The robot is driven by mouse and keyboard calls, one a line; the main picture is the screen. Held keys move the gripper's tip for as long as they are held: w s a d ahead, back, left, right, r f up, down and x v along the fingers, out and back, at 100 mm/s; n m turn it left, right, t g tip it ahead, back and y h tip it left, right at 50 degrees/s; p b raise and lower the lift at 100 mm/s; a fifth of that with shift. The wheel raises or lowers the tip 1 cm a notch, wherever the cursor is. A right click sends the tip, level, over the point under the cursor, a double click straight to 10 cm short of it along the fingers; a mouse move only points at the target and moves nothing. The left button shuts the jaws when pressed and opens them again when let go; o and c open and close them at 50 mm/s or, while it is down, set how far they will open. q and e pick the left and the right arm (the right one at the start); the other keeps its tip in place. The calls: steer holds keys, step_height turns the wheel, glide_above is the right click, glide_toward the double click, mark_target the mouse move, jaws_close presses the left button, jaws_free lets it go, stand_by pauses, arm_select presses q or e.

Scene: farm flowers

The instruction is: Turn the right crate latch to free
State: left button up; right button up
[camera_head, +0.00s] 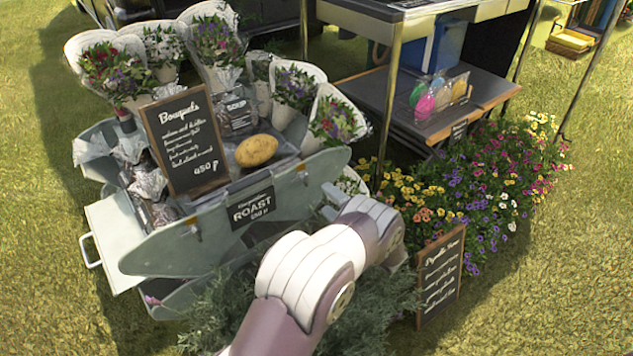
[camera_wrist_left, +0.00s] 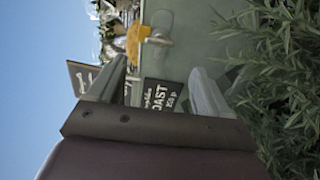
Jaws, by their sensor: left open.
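The crate is a grey-green box (camera_head: 205,240) with a black ROAST sign (camera_head: 251,207) on its front. The right latch (camera_head: 302,168) is a small fitting near the upper right of the front panel. In the left wrist view, a pale latch (camera_wrist_left: 160,37) shows on the panel (camera_wrist_left: 195,40), near its edge and beyond the fingertips. My left gripper (camera_head: 327,200) is in front of the crate's right end, below and right of the latch. In the wrist view the left gripper (camera_wrist_left: 160,66) has its fingers apart, with nothing between them. My right gripper is not in view.
Leafy green plants (camera_head: 365,325) crowd my left arm. Flowers (camera_head: 480,190) and a small chalkboard (camera_head: 440,275) are at right. Open grass (camera_head: 560,280) lies beyond.

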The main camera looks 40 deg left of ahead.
arm_select(q)
steer(key=v, duration=0.4)
steer(key=shift+d+p, duration=0.1)
steer(key=shift+p, duration=0.3)
